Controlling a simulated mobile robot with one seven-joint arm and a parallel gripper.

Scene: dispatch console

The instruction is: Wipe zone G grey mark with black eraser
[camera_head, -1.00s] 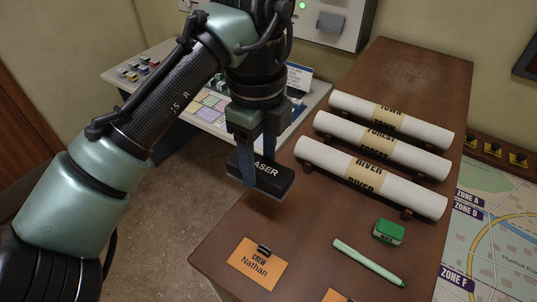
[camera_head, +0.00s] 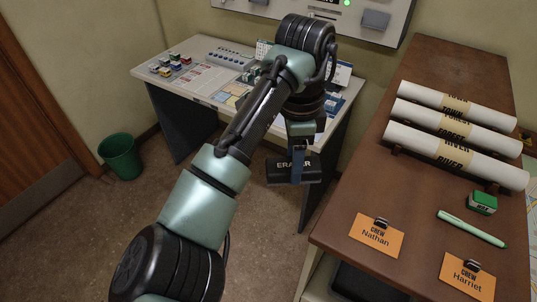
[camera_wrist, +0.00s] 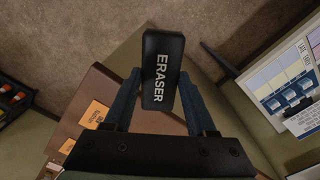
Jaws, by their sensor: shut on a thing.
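The black eraser (camera_head: 282,172), lettered "ERASER" in white, is in my gripper (camera_head: 297,160), which is shut on it. In the head view it hangs in the air over the floor, in the gap between the control desk and the brown table. In the wrist view the eraser (camera_wrist: 161,70) stands lengthwise between the two blue fingers of my gripper (camera_wrist: 160,88). The zone G grey mark is not in view in either camera. The zone map is also out of view.
The brown table (camera_head: 352,212) on the right bears paper rolls (camera_head: 455,152), a green block (camera_head: 483,203), a green marker (camera_head: 471,229), and name cards for Nathan (camera_head: 376,238) and Harriet (camera_head: 467,277). The control desk (camera_head: 180,92) stands behind. A green bin (camera_head: 121,157) is on the floor.

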